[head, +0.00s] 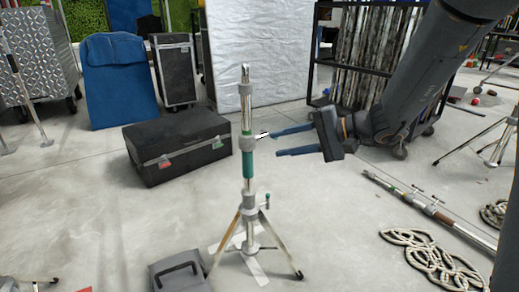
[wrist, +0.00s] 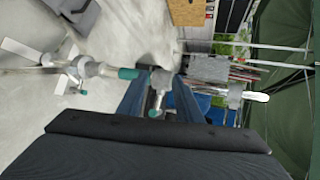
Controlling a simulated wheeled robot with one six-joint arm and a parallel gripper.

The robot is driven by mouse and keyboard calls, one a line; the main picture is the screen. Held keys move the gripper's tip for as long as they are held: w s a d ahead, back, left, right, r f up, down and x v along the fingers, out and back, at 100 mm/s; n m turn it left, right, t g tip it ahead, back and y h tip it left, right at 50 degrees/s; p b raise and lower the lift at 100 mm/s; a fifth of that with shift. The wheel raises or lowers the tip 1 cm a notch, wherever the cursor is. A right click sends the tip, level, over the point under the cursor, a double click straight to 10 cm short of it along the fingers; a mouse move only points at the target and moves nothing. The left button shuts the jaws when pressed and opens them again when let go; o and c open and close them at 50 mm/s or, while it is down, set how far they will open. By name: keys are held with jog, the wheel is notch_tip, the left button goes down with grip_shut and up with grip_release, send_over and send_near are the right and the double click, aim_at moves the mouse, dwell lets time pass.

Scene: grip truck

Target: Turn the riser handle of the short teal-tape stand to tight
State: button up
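The short stand (head: 247,225) with teal tape (head: 248,163) stands upright in the head view, legs spread on the floor. Its upper metal collar (head: 249,143) sits just above the tape. The riser handle, teal-tipped (wrist: 156,111), sticks out from this collar towards the wrist camera. My gripper (head: 267,145) is right of the stand at collar height, its blue fingers apart. In the wrist view the handle lies between the two fingers, with gaps visible on both sides. A lower collar carries another teal-tipped handle (head: 267,197).
A black case (head: 178,148) stands behind left of the stand. A grey case (head: 180,272) is by its front-left leg. A metal pole (head: 425,207) and coiled links (head: 420,250) lie on the floor at right. Open floor lies between these and the stand.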

aim_at(263, 133)
jog(key=w+a+f+m+t+y+b, duration=0.15)
jog(key=w+f+t+b, duration=0.25)
jog(key=w+b, duration=0.55)
jog(key=x, duration=0.2)
jog(key=w+x, duration=0.1)
jog(key=x, duration=0.2)
jog(key=d+x, duration=0.1)
jog(key=x, duration=0.2)
jog(key=shift+w+a+r+b, duration=0.2)
jog(key=shift+w+a+b, duration=0.1)
jog(key=shift+w, duration=0.2)
grip_shut()
